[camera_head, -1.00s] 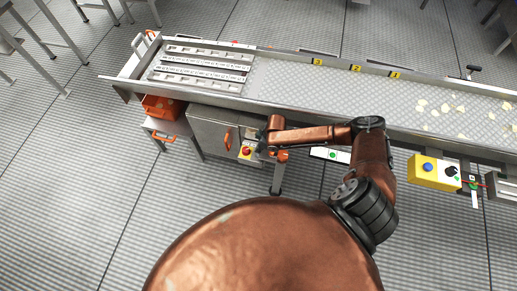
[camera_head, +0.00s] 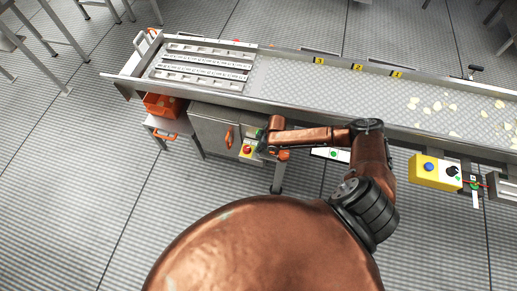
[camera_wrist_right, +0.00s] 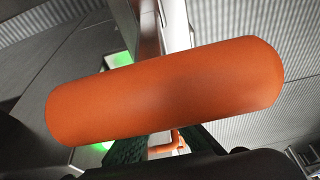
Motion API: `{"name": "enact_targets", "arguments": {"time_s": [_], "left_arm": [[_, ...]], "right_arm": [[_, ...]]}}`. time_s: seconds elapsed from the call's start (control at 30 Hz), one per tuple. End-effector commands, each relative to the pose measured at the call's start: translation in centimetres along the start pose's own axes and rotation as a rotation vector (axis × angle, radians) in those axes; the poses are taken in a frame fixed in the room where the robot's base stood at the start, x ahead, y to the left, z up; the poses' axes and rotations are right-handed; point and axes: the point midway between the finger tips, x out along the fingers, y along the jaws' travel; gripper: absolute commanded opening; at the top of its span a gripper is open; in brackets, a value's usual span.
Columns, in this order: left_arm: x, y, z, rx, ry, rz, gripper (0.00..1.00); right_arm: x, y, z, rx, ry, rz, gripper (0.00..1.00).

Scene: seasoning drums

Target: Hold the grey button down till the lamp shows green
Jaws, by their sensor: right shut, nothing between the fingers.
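My right arm reaches left along the front of the conveyor in the head view. A small green patch (camera_head: 259,133) shows by the gripper. In the right wrist view a green glow (camera_wrist_right: 121,59) shows behind a large orange rounded bar (camera_wrist_right: 165,90) that blocks most of the view. My left gripper is out of view.
The conveyor (camera_head: 300,83) carries pale pieces at its right. A grey cabinet (camera_head: 212,131) and an orange bin (camera_head: 160,105) stand under its left end. A yellow box with a blue button (camera_head: 429,167) hangs at the right front. The floor in front is clear.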

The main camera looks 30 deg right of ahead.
Motion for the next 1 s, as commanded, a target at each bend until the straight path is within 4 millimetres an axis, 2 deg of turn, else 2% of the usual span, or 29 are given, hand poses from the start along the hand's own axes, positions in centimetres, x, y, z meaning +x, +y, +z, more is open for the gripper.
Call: {"name": "enact_targets", "arguments": {"time_s": [0.03, 0.67, 0.83, 1.0], "left_arm": [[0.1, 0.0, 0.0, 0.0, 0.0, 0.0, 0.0], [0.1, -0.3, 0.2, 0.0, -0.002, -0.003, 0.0], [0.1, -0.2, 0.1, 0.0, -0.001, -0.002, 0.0], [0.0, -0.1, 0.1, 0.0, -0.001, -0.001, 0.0]], "right_arm": [[0.5, -0.3, 1.4, 0.006, -0.025, -0.006, 0.0], [0.4, -0.2, 1.5, 0.007, -0.026, -0.005, 0.0], [-1.2, -0.2, 1.4, 0.007, -0.025, -0.004, 0.0], [-4.1, 0.1, 1.3, 0.007, -0.02, 0.0, 0.0]]}}
